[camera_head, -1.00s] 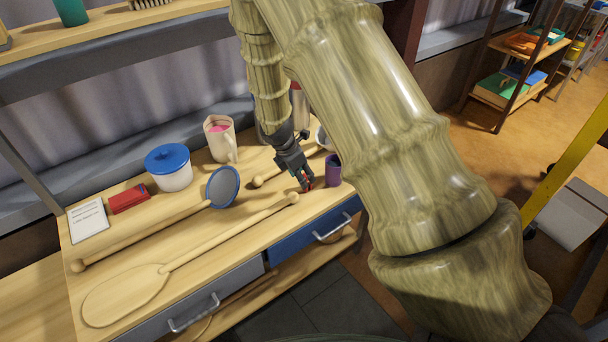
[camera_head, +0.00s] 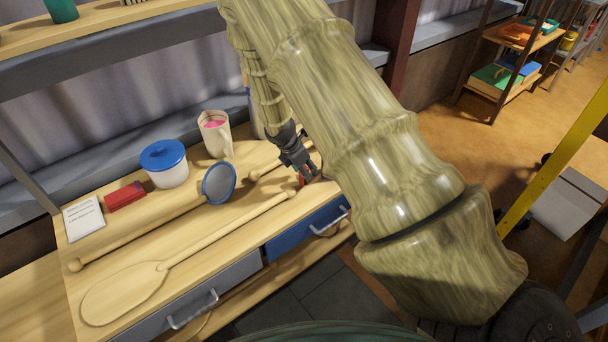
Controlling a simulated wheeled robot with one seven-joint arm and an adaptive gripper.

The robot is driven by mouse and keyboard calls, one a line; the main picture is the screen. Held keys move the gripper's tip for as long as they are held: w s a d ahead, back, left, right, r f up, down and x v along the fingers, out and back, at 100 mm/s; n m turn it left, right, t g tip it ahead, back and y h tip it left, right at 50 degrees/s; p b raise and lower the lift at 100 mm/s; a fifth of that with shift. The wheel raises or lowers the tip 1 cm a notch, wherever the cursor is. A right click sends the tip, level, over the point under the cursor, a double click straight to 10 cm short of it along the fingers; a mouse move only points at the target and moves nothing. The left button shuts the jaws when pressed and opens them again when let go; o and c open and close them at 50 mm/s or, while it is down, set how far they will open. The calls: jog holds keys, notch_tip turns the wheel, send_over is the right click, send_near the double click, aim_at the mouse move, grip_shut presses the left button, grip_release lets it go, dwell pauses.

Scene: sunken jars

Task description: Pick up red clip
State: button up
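A small red thing, which looks like the red clip (camera_head: 302,181), shows at the fingertips of my gripper, near the right end of the wooden worktop (camera_head: 235,240). My gripper (camera_head: 308,177) points down at the worktop, its dark fingers close around or beside the red thing. The view is too small to tell whether the fingers are shut on it, or whether it touches the wood. My arm hides the worktop to the right of the gripper.
A blue-lidded jar (camera_head: 165,165), a cream jug (camera_head: 215,135), a red box (camera_head: 125,196) and a white card (camera_head: 84,218) stand or lie farther back.

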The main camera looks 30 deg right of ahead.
jog(key=shift+x, duration=1.7)
jog(key=shift+w, duration=0.1)
jog(key=c, duration=0.9)
